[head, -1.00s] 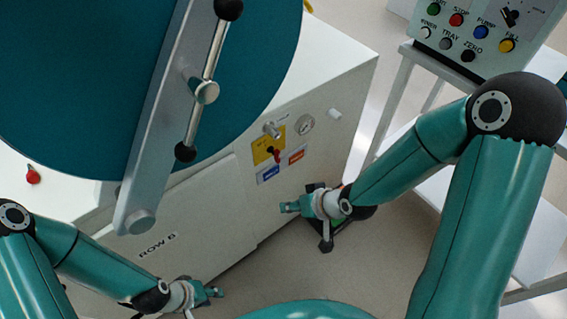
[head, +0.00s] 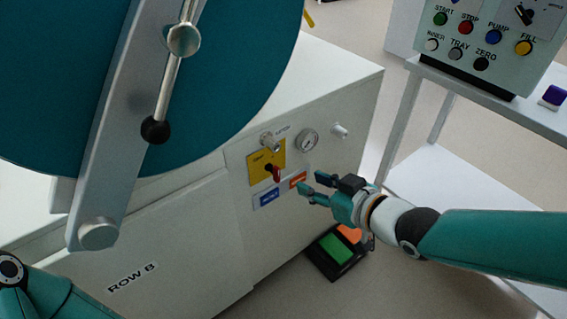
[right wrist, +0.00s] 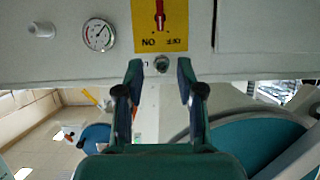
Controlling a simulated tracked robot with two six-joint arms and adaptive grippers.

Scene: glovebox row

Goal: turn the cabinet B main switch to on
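The main switch is a red handle (head: 276,173) on a yellow plate (head: 278,150) on the front of the white cabinet marked ROW B (head: 190,235). In the right wrist view the red handle (right wrist: 160,14) stands upright in the picture on the yellow plate (right wrist: 143,28), with upside-down ON and OFF lettering beside it. My right gripper (head: 312,183) is open and empty, just right of the switch and apart from it. Its two fingers also show in the right wrist view (right wrist: 160,73), below the plate. My left gripper is out of view.
A large teal round door (head: 240,70) with a bar handle is at upper left. A button panel (head: 480,40) is at upper right. A pedal box (head: 338,252) is on the floor.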

